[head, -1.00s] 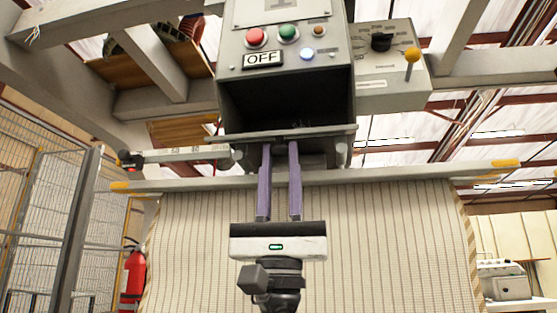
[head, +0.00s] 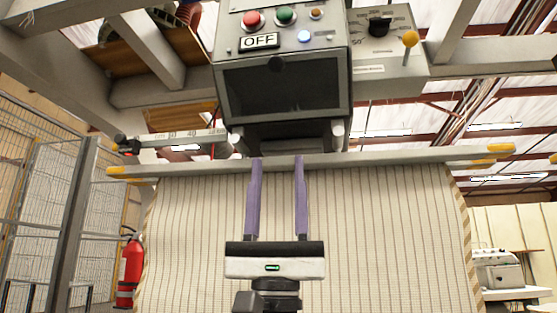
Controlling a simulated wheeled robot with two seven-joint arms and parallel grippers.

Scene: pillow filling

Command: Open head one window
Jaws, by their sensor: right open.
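The head one window (head: 292,92) is a dark glass pane in a grey frame on the front of the grey machine head (head: 230,95). It stands upright across the opening, with a small dark round knob (head: 276,64) near its upper edge. My right gripper (head: 278,160) points up from below, with two purple fingers apart and nothing between them. Its fingertips are below the window, in front of the long horizontal bar in the picture, and clear of the knob. My left gripper is not in view.
Above the window are red, green and orange buttons, a blue-lit one and an OFF sign (head: 259,41). A dial box (head: 384,45) with a yellow-tipped lever is at right. A long bar (head: 400,160) crosses above a striped quilted sheet (head: 390,240).

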